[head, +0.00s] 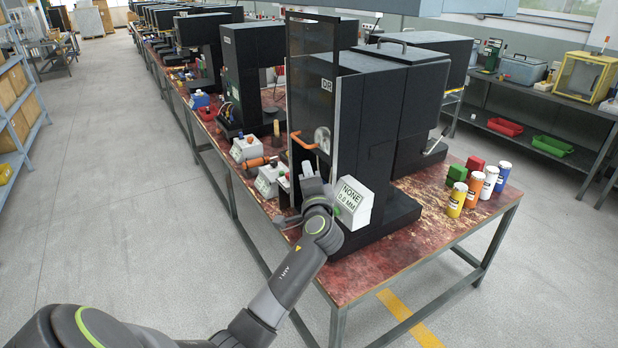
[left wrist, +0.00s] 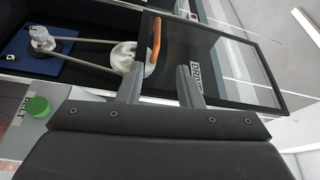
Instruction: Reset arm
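My left gripper (head: 308,168) reaches up to the front of a black seaming machine (head: 380,130). In the left wrist view its two fingers (left wrist: 161,85) stand apart with nothing held between them. An orange handle (head: 305,142) on the machine's clear, dark-framed guard (head: 312,75) is just beyond the fingertips; it also shows in the left wrist view (left wrist: 156,42). I cannot tell whether a finger touches the guard. The guard is raised in front of the machine. My right gripper is not in view.
A display box (head: 352,198) reading NONE 0.0 MM stands close to the right of my left wrist. Yellow, orange, blue and white cans (head: 457,200) and red and green blocks (head: 457,173) stand on the table's right. A green button (left wrist: 38,106) sits near the gripper. The left aisle (head: 120,180) is clear.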

